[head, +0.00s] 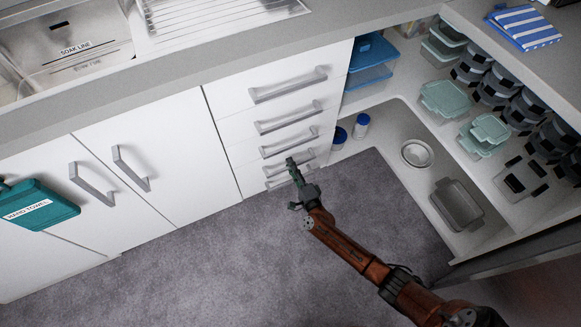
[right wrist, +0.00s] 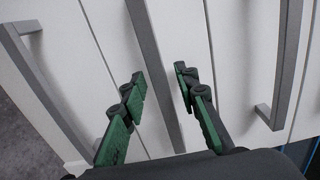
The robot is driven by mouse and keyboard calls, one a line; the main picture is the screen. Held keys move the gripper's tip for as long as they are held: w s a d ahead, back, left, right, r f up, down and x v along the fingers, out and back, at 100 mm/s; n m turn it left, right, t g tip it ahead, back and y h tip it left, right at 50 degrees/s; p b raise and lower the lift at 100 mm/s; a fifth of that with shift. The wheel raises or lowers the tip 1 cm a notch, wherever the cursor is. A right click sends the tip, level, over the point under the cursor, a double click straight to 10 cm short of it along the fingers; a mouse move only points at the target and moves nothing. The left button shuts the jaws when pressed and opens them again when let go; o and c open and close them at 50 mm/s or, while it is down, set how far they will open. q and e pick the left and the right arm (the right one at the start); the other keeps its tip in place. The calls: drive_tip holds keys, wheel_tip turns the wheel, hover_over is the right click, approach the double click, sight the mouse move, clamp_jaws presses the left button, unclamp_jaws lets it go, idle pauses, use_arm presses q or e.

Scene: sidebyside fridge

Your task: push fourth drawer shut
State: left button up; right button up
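A white stack of drawers (head: 232,100) with grey bar handles stands in the middle of the head view. The fourth drawer (head: 250,184) is the lowest. Its handle (head: 277,182) is partly hidden by my right gripper (head: 296,172). The front looks nearly in line with the others; I cannot tell whether a small gap is left. My right gripper is at the lower drawers, fingers toward the fronts. In the right wrist view its fingers (right wrist: 160,88) are apart, with a grey handle bar (right wrist: 153,50) running between them in the picture; contact is unclear. My left gripper is out of view.
Left are white cupboard doors (head: 140,150) with a teal towel (head: 42,203). Right is an open corner cupboard with blue-lidded boxes (head: 370,55), two blue-capped jars (head: 361,124), a white bowl (head: 417,153) and a grey tray (head: 457,204). The grey floor (head: 220,260) is clear.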

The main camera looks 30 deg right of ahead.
drive_tip(key=s, duration=1.2)
drive_tip(key=shift+a, duration=0.2)
